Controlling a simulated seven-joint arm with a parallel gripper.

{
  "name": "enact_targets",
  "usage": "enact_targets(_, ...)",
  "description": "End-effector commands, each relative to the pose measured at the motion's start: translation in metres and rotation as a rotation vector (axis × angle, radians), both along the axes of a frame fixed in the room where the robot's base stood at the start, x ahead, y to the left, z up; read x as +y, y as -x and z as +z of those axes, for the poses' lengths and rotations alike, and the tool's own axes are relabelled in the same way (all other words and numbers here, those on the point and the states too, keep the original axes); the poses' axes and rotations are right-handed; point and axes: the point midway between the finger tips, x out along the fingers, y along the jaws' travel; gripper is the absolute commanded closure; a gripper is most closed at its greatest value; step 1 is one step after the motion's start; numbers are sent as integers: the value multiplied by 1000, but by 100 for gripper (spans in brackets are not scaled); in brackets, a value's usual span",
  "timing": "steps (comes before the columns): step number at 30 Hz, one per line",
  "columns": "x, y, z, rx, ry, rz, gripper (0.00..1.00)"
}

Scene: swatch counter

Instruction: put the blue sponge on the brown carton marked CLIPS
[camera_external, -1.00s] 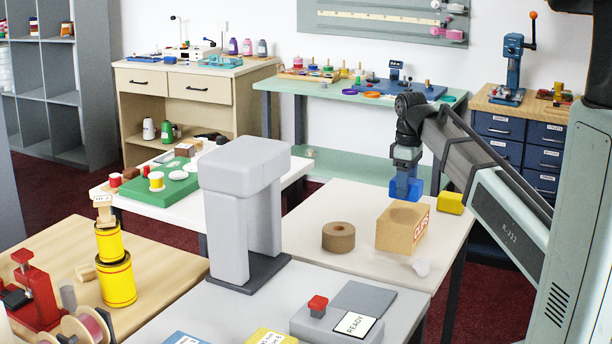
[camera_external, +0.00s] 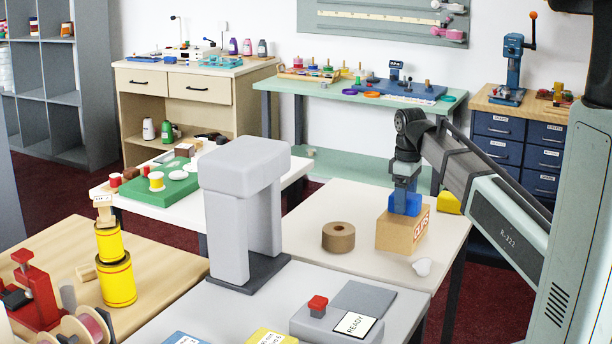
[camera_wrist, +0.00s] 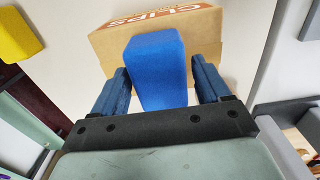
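The blue sponge (camera_external: 405,204) rests on top of the brown carton marked CLIPS (camera_external: 396,236), which stands on the pale table. The wrist view shows the sponge (camera_wrist: 157,72) between my fingers, over the top of the carton (camera_wrist: 206,38) with its red CLIPS label. My gripper (camera_external: 406,190) is directly above the sponge with its fingers pointing down. In the wrist view my gripper (camera_wrist: 160,75) is open, with a narrow gap beside the sponge at the right finger. The underside of the sponge is hidden.
A grey machine (camera_external: 243,205) stands farther left.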

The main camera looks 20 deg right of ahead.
Motion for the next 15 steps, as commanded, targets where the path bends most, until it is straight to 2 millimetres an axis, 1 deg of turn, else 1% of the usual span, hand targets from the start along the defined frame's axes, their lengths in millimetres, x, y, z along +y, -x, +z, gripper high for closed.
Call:
enact_targets(1, 0, 0, 0, 0, 0, 0, 19)
enact_targets(3, 0, 0, 0, 0, 0, 0, 13)
enact_targets(11, 0, 0, 1, 0, 0, 0, 13)
enact_targets(15, 0, -1, 9, 0, 0, 0, 13)
